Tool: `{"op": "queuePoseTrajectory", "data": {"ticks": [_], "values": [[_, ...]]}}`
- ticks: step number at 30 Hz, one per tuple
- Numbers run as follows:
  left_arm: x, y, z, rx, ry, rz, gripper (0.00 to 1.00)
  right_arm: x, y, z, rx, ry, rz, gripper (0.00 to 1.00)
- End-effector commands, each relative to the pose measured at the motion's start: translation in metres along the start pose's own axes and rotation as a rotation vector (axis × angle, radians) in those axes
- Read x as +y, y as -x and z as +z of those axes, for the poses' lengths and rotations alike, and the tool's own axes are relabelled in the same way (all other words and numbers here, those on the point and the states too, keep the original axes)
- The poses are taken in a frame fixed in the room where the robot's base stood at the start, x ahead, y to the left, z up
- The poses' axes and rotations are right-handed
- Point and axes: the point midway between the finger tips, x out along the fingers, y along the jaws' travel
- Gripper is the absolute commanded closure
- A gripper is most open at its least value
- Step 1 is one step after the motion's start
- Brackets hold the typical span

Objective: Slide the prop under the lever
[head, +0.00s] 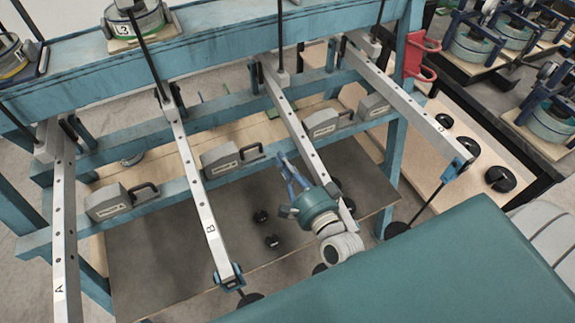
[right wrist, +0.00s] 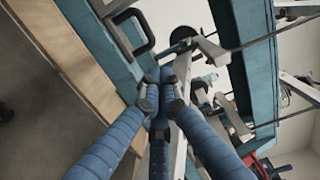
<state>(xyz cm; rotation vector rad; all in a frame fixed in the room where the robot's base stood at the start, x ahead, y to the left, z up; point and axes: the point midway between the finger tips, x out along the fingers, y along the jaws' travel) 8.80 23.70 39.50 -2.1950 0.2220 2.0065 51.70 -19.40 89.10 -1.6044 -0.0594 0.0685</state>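Long grey levers with holes run from the teal frame towards me; lever A (head: 58,230) and lever B (head: 200,203) carry letters, and another lever (head: 297,130) passes behind my right gripper. Grey wedge-like props with black handles sit along the lower teal rail: one near A (head: 117,202), one right of B (head: 230,160), and one (head: 325,122) right of the third lever. My right gripper (head: 286,163) is beside the third lever, apart from the props. In the right wrist view its blue fingertips (right wrist: 160,92) are together with nothing seen between them; a black prop handle (right wrist: 133,35) is beyond. My left gripper is not in view.
A red bracket (head: 418,55) is on the frame's right post. Black discs (head: 500,178) lie on a pale board at the right.

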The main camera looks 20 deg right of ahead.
Motion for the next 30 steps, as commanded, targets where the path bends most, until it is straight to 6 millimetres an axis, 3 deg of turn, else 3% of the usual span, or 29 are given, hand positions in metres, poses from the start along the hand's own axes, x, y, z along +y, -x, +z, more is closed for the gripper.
{"op": "queuePoseTrajectory", "data": {"ticks": [3, 9, 23, 26, 30], "values": [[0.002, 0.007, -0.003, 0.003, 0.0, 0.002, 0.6, -0.003, -0.024, 0.0, 0.0, 0.002, -0.002, 1.0], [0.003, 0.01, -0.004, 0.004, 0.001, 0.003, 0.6, -0.001, -0.048, 0.0, 0.0, 0.003, 0.001, 1.0], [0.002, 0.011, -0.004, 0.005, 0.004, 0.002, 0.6, 0.001, -0.054, 0.001, -0.001, 0.003, 0.002, 1.0], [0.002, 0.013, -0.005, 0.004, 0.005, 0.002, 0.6, 0.0, -0.054, 0.012, -0.001, -0.002, 0.003, 1.0], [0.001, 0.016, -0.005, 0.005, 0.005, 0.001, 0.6, -0.002, -0.056, 0.046, -0.003, -0.006, 0.003, 1.0]]}}
